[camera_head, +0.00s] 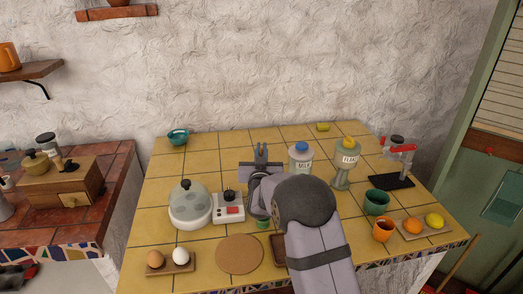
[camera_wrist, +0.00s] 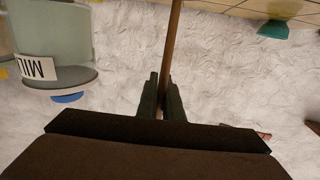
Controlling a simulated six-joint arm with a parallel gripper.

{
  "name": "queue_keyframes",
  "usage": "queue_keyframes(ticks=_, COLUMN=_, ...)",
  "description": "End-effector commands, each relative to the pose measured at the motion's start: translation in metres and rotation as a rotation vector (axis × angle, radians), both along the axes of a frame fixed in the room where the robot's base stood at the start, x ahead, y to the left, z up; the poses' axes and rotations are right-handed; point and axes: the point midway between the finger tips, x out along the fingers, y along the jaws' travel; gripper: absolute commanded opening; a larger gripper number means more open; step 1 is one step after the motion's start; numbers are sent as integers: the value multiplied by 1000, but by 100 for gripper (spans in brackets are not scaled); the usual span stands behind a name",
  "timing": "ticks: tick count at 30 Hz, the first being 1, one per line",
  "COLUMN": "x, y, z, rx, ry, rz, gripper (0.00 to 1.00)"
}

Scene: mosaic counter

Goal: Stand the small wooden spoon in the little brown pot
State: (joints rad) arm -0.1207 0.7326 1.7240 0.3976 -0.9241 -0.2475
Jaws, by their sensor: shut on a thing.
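My gripper (camera_head: 261,153) is over the back middle of the yellow tiled counter, its fingers pointing away from the head camera. In the wrist view my gripper (camera_wrist: 161,92) is shut on a thin brown wooden stick, the handle of the spoon (camera_wrist: 174,35). The handle stands nearly upright in that picture and runs out of its top edge, so the spoon's far end is not seen there. I cannot make out a little brown pot for sure in either view; my arm hides part of the counter. A small orange-brown cup (camera_head: 383,230) stands at the front right.
A milk canister (camera_head: 301,160) and a flour canister (camera_head: 345,165) stand right of my gripper. A teal bowl (camera_head: 178,136) sits at the back left. The wall is close behind.

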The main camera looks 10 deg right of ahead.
Motion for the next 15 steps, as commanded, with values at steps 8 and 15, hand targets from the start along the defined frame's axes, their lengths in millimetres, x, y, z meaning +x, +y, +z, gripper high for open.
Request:
queue_keyframes(ticks=8, x=0, y=0, z=-3, rx=0, ry=-1, rz=0, gripper=0)
queue_keyframes(ticks=15, x=0, y=0, z=-2, rx=0, ry=0, rz=0, gripper=28)
